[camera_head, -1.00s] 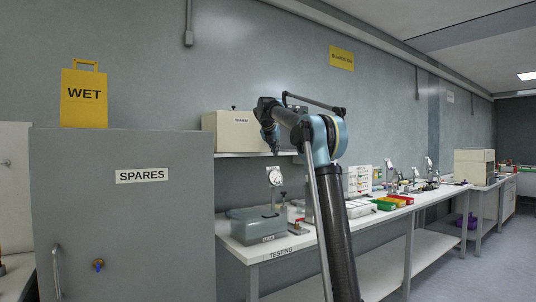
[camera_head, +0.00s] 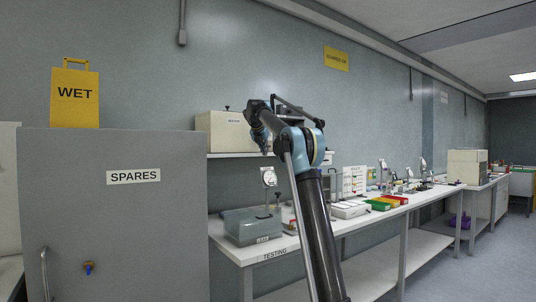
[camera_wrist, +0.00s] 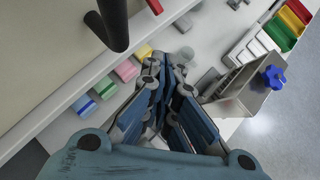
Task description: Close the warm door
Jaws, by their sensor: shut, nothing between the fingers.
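No door marked warm can be read in either view. A beige box (camera_head: 228,132) with a small label, too small to read, sits on the wall shelf. In the wrist view a beige panel (camera_wrist: 45,60) with a black bar or handle (camera_wrist: 112,25) fills the upper left; I cannot tell whether it is a door. My gripper (camera_head: 265,147) hangs in front of the shelf, right of the beige box in the picture. In the wrist view my gripper (camera_wrist: 168,65) is shut and empty, apart from the black bar.
A grey SPARES cabinet (camera_head: 112,220) stands at left with a yellow WET sign (camera_head: 75,95) on top. The white TESTING bench (camera_head: 265,254) holds a grey box (camera_head: 250,227), instruments and coloured bins (camera_head: 385,203). Floor is clear at right.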

